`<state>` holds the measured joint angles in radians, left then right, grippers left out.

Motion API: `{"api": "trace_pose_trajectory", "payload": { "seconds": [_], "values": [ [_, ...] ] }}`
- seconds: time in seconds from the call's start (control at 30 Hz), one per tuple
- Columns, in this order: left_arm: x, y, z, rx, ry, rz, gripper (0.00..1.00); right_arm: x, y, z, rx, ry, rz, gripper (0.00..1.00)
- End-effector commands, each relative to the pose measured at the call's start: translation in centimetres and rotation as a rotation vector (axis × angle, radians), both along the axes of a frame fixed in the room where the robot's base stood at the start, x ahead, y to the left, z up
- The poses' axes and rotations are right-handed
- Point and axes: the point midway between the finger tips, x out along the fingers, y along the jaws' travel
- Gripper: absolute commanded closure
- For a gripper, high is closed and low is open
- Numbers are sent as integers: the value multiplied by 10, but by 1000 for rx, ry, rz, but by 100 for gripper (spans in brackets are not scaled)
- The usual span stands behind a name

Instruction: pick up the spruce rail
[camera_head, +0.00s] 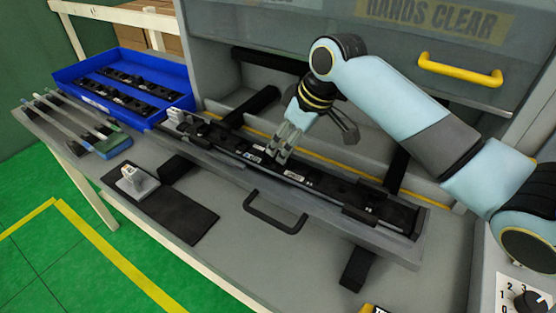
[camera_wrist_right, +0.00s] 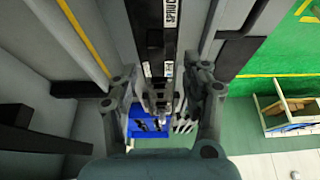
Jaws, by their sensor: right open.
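The spruce rail (camera_head: 325,186) is a long black strip with white labels, lying along a grey fixture (camera_head: 345,233) on the bench. In the right wrist view the rail (camera_wrist_right: 155,45) runs down the middle, and a label on it reads "SPRU…". My right gripper (camera_head: 282,152) is over the rail's middle, pointing down, its fingers open. In the wrist view its fingers (camera_wrist_right: 163,100) are on either side of the rail with nothing clamped. I cannot tell whether the fingertips touch the rail. My left gripper does not show.
A blue tray (camera_head: 75,76) with black parts stands at the back left. A guard with a yellow handle (camera_head: 459,70) is behind.

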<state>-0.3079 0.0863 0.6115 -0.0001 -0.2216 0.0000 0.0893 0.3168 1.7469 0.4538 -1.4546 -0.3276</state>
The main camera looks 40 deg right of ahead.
Motion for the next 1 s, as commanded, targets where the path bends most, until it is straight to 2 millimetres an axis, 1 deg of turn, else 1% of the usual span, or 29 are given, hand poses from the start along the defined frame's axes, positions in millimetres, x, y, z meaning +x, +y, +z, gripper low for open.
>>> {"api": "trace_pose_trajectory", "payload": {
  "seconds": [0.1,0.2,0.3,0.4,0.57,0.67,0.93,1.0],
  "values": [
    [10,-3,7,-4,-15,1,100,10,1,-13,2,3,-2,52],
    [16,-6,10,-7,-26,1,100,17,2,-27,3,2,-2,52],
    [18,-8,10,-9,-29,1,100,21,3,-37,1,2,-1,52],
    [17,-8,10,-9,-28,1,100,21,3,-41,0,1,0,52],
    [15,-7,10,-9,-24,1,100,21,3,-41,-1,1,0,52],
    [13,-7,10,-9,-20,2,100,21,3,-41,0,1,0,64],
    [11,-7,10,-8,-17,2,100,21,3,-41,0,1,0,99],
    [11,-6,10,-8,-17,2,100,21,3,-40,0,1,0,100]
  ]
}}
